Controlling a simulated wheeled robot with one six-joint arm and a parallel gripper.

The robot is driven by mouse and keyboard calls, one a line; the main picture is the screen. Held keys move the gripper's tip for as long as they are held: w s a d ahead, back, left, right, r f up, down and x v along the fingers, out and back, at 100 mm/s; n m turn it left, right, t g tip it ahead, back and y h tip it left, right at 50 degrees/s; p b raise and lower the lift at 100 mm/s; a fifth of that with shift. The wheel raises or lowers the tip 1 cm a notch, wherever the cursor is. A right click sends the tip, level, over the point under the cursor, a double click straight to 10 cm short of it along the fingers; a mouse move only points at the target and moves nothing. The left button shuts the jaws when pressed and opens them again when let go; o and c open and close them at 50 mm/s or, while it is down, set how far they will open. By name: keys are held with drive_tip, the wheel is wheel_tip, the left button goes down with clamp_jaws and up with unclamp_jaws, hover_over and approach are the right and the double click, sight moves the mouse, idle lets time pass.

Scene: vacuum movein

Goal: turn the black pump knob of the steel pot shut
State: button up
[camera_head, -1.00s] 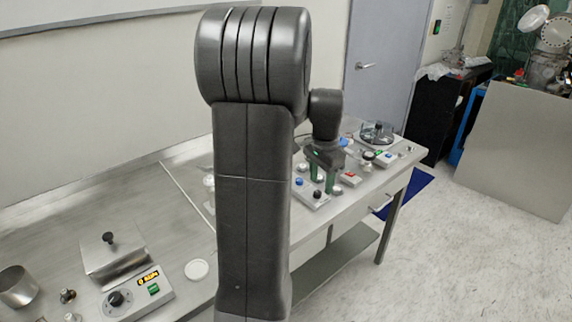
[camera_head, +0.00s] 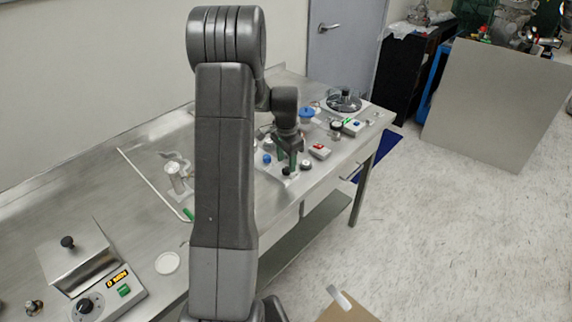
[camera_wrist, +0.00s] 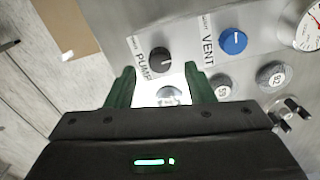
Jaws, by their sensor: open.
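The black pump knob (camera_wrist: 160,59) stands on a metal panel marked PUMP in the wrist view, with a white pointer line on its top. A blue knob marked VENT (camera_wrist: 233,42) is to its right. My gripper (camera_wrist: 159,70) is open, its green fingers on either side of the black knob in the picture. I cannot tell whether they touch it or are still above it. In the head view my gripper (camera_head: 287,160) is over the panel near the bench's front edge, and the black knob (camera_head: 287,171) shows just below it. I cannot clearly identify the steel pot.
A round vessel with a clear lid (camera_head: 344,103) stands at the bench's far end. A small box with a red button (camera_head: 319,151) is right of my gripper. Round buttons (camera_wrist: 221,88) and a gauge (camera_wrist: 308,30) are near the knobs.

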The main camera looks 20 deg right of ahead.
sight(286, 169)
drive_tip(key=shift+f, duration=1.6)
drive_tip(key=c, duration=1)
